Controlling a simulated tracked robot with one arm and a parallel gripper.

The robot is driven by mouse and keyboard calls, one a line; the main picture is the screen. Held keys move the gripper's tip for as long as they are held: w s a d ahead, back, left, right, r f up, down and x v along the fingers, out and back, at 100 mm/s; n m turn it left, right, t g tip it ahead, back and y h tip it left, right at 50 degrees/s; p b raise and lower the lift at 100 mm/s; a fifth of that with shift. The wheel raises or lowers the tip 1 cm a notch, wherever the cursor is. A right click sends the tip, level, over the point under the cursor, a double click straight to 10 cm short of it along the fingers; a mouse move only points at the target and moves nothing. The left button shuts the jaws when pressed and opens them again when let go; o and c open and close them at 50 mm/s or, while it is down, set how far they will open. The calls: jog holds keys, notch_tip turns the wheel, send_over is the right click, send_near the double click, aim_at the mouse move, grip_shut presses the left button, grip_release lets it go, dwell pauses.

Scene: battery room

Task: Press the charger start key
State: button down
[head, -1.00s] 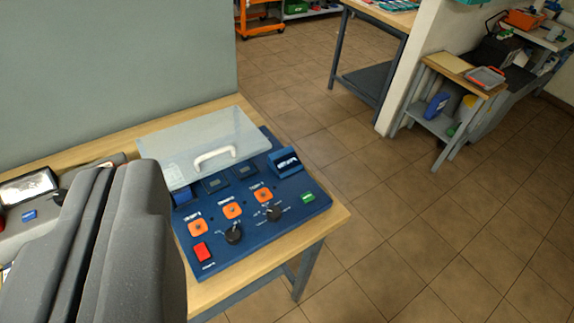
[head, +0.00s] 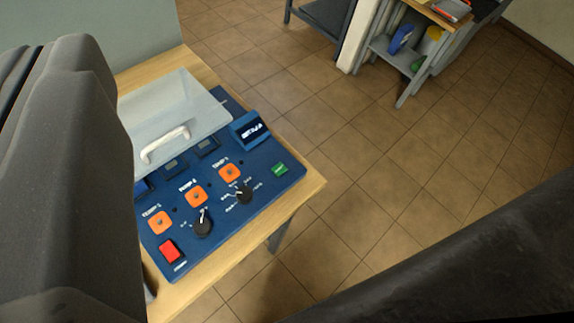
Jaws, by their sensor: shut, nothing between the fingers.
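A blue charger panel (head: 245,221) lies on the wooden bench in the middle left. A small green key (head: 280,169) with white lettering too small to read sits near its right corner, uncovered. A red key (head: 170,251) is at its near left corner, with a white label beside it. My gripper (head: 40,62) is large and grey at the left edge, close to the camera. Its fingers are together and empty. It is left of the panel in the picture and hides the bench there. I cannot tell its distance from the panel.
A clear cover (head: 172,95) with a white handle (head: 165,144) lies over the panel's back part. Three orange buttons (head: 195,197) and two black knobs (head: 203,222) are in front of it. Tiled floor (head: 390,150) is open to the right. A dark part of mine fills the lower right.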

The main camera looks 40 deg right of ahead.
jog(key=w+d+f+g+h+p, duration=0.15)
jog(key=w+d+f, duration=0.25)
jog(key=w+f, duration=0.5)
jog(key=n+g+h+p, duration=0.3)
jog(key=g, duration=0.3)
send_over(279, 173)
notch_tip(279, 173, down, 29)
jog(key=shift+r+t, duration=0.1)
jog(key=shift+t, duration=0.15)
jog(key=shift+f+b, duration=2.1)
jog(key=shift+f, duration=2.35)
jog(key=shift+f, duration=0.35)
